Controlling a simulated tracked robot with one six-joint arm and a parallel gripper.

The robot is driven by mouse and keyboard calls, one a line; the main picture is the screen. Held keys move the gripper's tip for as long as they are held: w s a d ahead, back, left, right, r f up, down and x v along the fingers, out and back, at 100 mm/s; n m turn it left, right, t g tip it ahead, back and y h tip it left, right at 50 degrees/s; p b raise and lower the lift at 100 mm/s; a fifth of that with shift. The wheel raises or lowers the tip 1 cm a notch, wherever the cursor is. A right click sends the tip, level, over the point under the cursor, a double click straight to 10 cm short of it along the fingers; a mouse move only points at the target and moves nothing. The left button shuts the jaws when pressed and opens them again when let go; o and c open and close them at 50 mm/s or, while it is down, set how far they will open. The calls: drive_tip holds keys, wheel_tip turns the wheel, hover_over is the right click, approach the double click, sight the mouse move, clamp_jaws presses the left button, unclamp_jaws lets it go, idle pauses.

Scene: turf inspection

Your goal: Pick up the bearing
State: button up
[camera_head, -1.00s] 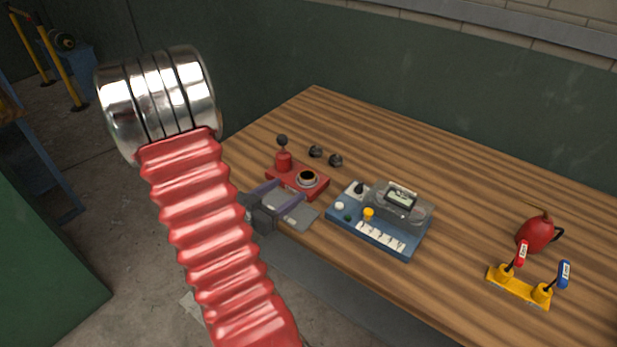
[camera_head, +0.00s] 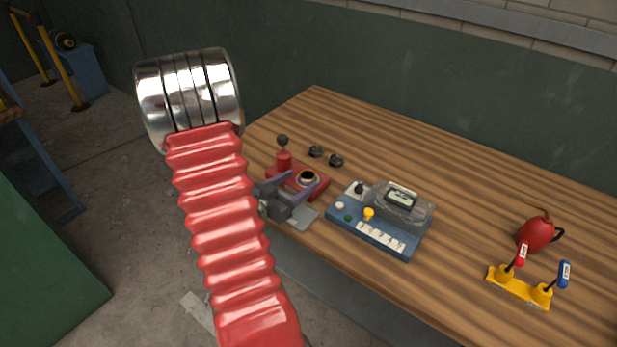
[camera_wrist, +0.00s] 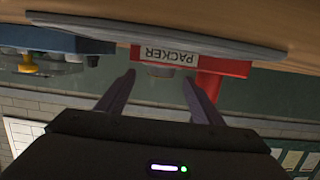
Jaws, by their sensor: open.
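A red packer (camera_head: 283,178) stands near the left end of the table, with a red post and black knob. A ring with a metal rim and dark centre (camera_head: 307,178), which looks like the bearing, sits on it. My gripper (camera_head: 301,182) is open in front of the packer, its fingers pointing toward the ring. In the wrist view, inverted, the packer (camera_wrist: 236,68) shows its label. A short pale cylinder (camera_wrist: 160,71), likely the bearing, appears between my fingertips (camera_wrist: 158,78). Contact cannot be told.
A grey plate (camera_head: 302,218) lies in front of the packer. A blue panel (camera_head: 345,228) with buttons and a gauge stands to its right. A red oil can (camera_head: 536,234) and yellow lever stand (camera_head: 515,287) are far right.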

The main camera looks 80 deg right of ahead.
drive_tip(key=shift+x, duration=1.35)
drive_tip(key=shift+c, duration=0.2)
drive_tip(key=c, duration=1.3)
drive_tip(key=shift+c, duration=0.2)
drive_tip(key=shift+r, duration=0.1)
wheel_tip(320, 180, up, 10)
